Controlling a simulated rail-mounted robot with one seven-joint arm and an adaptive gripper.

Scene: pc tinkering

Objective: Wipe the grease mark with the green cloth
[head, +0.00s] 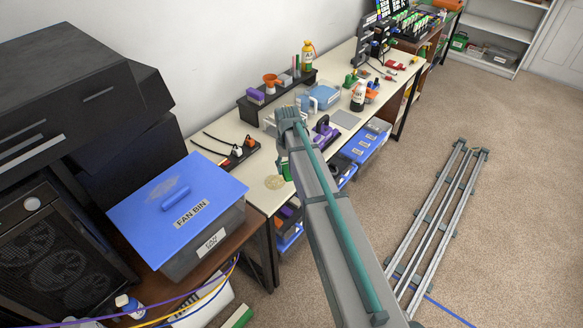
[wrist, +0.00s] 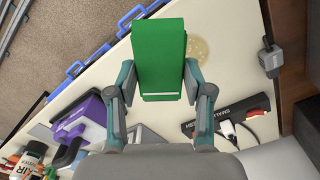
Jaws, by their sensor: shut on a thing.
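The green cloth (wrist: 160,50) is a folded block between the two fingers of my gripper (wrist: 160,82) in the wrist view. My gripper is shut on it. In the head view my own arm hides most of the cloth, and only a green edge (head: 287,172) shows. The grease mark (wrist: 200,52) is a round yellowish smear on the cream bench top, just right of the cloth in the wrist view and partly covered by it. In the head view the mark (head: 275,182) lies near the bench's near end. I cannot tell whether the cloth touches the bench.
A black power strip (wrist: 225,122) with plugs lies near the mark. A purple tool (wrist: 82,120) stands on the bench's other side. The blue-lidded fan bin (head: 177,220) stands on a brown table beside the bench. Blue-lidded bins (head: 365,142) sit below the bench edge.

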